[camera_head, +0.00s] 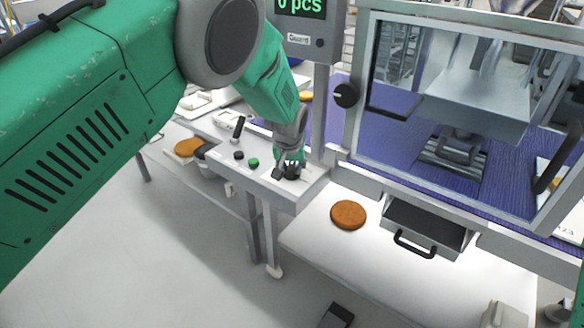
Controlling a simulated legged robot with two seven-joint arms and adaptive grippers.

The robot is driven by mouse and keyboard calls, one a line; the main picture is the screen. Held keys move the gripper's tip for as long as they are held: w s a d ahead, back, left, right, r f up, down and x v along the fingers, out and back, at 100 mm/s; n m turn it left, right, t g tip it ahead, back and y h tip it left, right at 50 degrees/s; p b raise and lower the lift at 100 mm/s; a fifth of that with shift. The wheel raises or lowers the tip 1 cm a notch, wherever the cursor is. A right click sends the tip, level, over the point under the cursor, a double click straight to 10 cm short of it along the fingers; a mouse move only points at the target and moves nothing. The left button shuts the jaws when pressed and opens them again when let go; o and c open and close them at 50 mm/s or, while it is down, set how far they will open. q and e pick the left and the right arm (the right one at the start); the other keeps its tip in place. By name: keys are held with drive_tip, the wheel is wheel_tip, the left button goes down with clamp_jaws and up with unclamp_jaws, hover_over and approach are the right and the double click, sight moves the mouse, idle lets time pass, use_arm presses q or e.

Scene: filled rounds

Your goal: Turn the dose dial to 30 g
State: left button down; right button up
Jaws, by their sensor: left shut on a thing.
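My left gripper (288,168) reaches down from my green arm to the right end of the grey control panel (268,180). It is shut on a black dial (292,173), which I take to be the dose dial. The gripper's fingers partly cover the dial, and its scale and pointer are too small to read. My right gripper is not in view.
Left along the panel are a green button (253,163), a black button (238,155) and a black-handled lever (238,128). A display (300,6) above reads "0 pcs". A windowed guard with a black knob (346,95) stands right. A brown round (348,214) lies below.

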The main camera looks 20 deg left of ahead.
use_arm(q)
drive_tip(key=shift+s+d+f, duration=0.1)
drive_tip(key=shift+s+f, duration=0.2)
drive_tip(key=shift+f, duration=0.1)
drive_tip(key=c, duration=1.4)
unclamp_jaws()
drive_tip(key=shift+c, duration=0.2)
drive_tip(key=shift+r, duration=0.2)
drive_tip(key=shift+w, duration=0.1)
drive_tip(key=shift+r, duration=0.15)
drive_tip(key=v, duration=1.1)
drive_tip(key=shift+r, duration=0.3)
drive_tip(key=shift+d+f, duration=0.1)
